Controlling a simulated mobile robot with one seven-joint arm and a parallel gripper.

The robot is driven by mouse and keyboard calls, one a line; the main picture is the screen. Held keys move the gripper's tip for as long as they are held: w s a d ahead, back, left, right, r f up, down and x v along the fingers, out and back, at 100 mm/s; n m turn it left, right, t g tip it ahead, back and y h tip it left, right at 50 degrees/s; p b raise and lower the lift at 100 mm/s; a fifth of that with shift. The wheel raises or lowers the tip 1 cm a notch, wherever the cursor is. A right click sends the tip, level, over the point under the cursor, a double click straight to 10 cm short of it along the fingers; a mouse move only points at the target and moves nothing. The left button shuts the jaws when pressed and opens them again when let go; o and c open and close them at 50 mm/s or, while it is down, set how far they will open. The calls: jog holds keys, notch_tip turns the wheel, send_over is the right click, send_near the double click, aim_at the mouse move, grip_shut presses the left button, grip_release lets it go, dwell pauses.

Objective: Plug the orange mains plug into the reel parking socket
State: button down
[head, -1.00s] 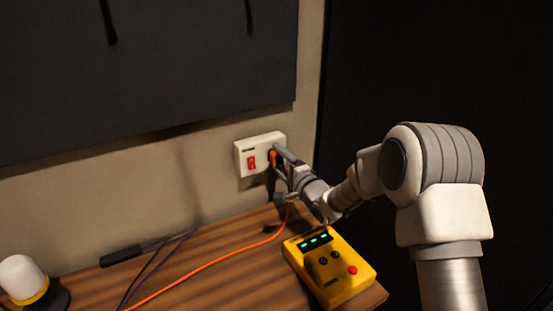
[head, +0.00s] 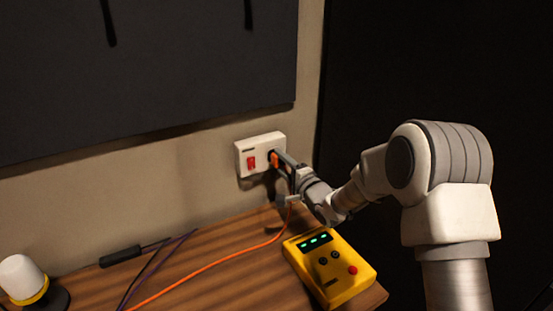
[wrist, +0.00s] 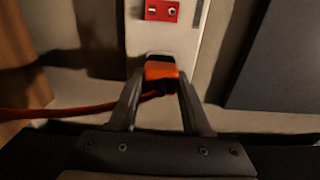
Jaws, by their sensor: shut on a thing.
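The orange mains plug (head: 276,160) is at the right end of the white wall socket box (head: 245,160), in front of its dark round outlet. My gripper (head: 284,163) is shut on the plug, a finger on each side. The wrist view shows the plug (wrist: 160,72) between the fingertips, with the black outlet just behind it. I cannot tell whether its pins are still in the outlet. The orange cable (head: 220,257) runs from the plug down across the desk. I see no reel or reel parking socket in these views.
A red switch (head: 251,162) is on the socket box. A yellow tester (head: 328,268) stands on the desk (head: 220,285) below my gripper. A white lamp with a yellow ring (head: 22,277) is at the left, near a black bar (head: 119,256). A dark panel (head: 150,70) hangs above.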

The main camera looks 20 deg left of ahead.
aim_at(281, 162)
jog(key=shift+v, duration=2.5)
jog(key=shift+b, duration=0.3)
